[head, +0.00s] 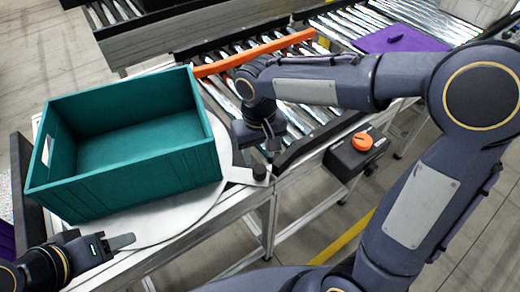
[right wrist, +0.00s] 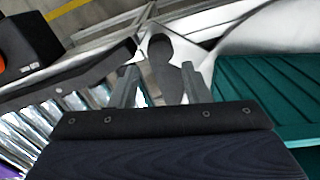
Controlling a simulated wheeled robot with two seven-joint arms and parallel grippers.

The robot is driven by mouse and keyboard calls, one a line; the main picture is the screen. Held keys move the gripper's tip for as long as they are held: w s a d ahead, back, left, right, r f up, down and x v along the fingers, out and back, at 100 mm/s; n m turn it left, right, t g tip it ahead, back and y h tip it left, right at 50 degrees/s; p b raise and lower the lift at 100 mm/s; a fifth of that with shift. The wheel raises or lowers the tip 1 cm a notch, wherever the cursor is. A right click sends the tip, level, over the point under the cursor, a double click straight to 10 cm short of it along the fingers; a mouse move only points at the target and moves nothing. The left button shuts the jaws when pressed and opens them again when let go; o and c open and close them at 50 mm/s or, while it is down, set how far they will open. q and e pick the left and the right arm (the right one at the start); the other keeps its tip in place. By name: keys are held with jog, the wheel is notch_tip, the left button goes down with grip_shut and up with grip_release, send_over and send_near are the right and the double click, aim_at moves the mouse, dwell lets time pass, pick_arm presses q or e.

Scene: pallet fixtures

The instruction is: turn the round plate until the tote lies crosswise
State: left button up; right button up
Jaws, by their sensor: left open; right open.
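A teal open tote (head: 130,170) sits empty on the round plate (head: 195,212), its long sides running roughly left to right with a slight upward tilt to the right. A tab with a dark upright knob (head: 259,172) sticks out from the plate's right edge. My right gripper (head: 262,145) is open just above and behind the knob. In the right wrist view, the knob (right wrist: 160,60) shows between the open fingers (right wrist: 160,88), apart from both; the tote (right wrist: 275,100) is at right. My left gripper (head: 98,240) is open and empty near the plate's front edge, below the tote.
An orange bar (head: 255,53) lies across the roller conveyor (head: 345,30) behind the tote. A purple panel (head: 400,38) is on the rollers farther right. A black box with an orange button (head: 362,142) hangs on the frame at right. The floor in front is clear.

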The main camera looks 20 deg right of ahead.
aim_at(260, 169)
notch_tip(260, 169, down, 8)
jog(key=shift+r, duration=0.2)
jog(key=shift+s, duration=0.1)
grip_shut()
